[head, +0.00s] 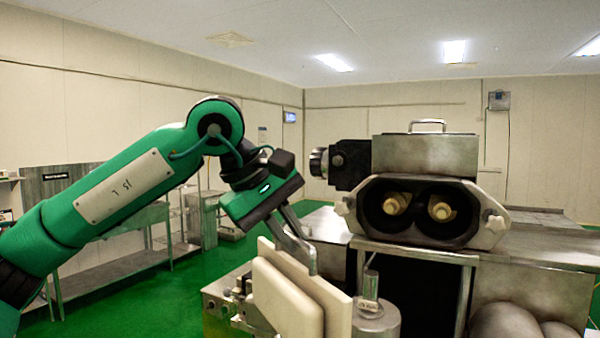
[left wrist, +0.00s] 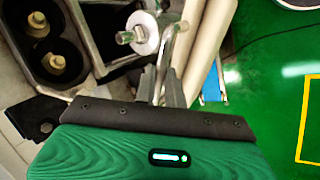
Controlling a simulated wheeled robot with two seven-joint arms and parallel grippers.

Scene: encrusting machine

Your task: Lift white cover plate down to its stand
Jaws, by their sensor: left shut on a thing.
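The white cover plate (head: 286,303) is a thick cream slab, standing near upright at the bottom middle of the head view. A second pale slab face (head: 327,292) shows just behind it; I cannot tell whether it is part of the same plate. My left gripper (head: 291,222) is above, shut on a bent metal handle (head: 302,252) that reaches down to the slabs. In the left wrist view the fingers (left wrist: 162,88) close on the handle (left wrist: 178,48), with pale slab edges (left wrist: 207,35) beside it. The lower edge is cut off, so its support is hidden. No stand can be made out clearly.
The machine (head: 425,155) with its open two-hole mouth (head: 420,210) is right of the gripper. A metal cylinder (head: 377,325) stands close right of the slabs. Metal fittings (head: 222,300) are at their left. A steel table (head: 130,262) stands farther left; green floor (head: 190,285) is clear between.

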